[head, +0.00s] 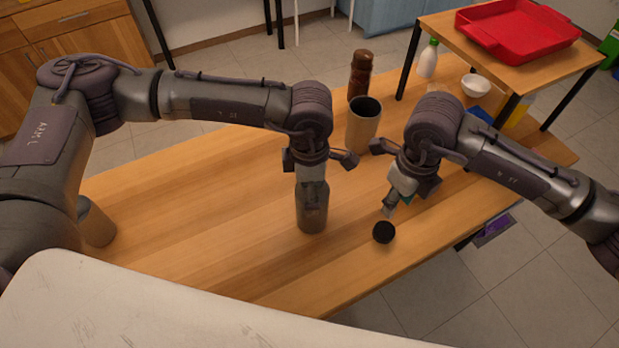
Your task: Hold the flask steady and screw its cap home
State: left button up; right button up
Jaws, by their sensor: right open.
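The flask (311,217), a grey-brown cylinder, stands upright on the wooden table near the middle of the head view. My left gripper (312,188) points down over its upper part and hides its top. I cannot tell whether its fingers grip the flask. A round black cap (384,232) is to the right of the flask, apart from it, and seems to lie on the table. My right gripper (388,210) is open, with its fingertips just above and beside the cap. Whether they touch the cap is unclear.
A tall open tumbler (363,125) and a dark brown bottle (360,76) stand behind the grippers. A raised shelf at the back right holds a red tray (517,32). A white bottle (428,62) and white bowl (475,86) are near it.

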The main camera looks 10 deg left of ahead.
aim_at(385, 230)
pick_arm(q)
jog(key=shift+c, duration=0.2)
jog(key=c, duration=1.5)
jog(key=shift+o, duration=0.2)
pick_arm(e)
jog(key=o, duration=0.4)
jog(key=shift+f+n, duration=0.15)
jog(key=shift+n, duration=0.15)
jog(key=o, duration=0.3)
jog(key=shift+w+f+n, duration=0.1)
jog(key=shift+f+n, duration=0.15)
jog(key=shift+n, duration=0.15)
jog(key=shift+o, duration=0.4)
jog(key=shift+f+n, duration=0.2)
jog(key=shift+n, duration=0.5)
notch_tip(385, 230, down, 12)
jog(key=shift+f, duration=0.1)
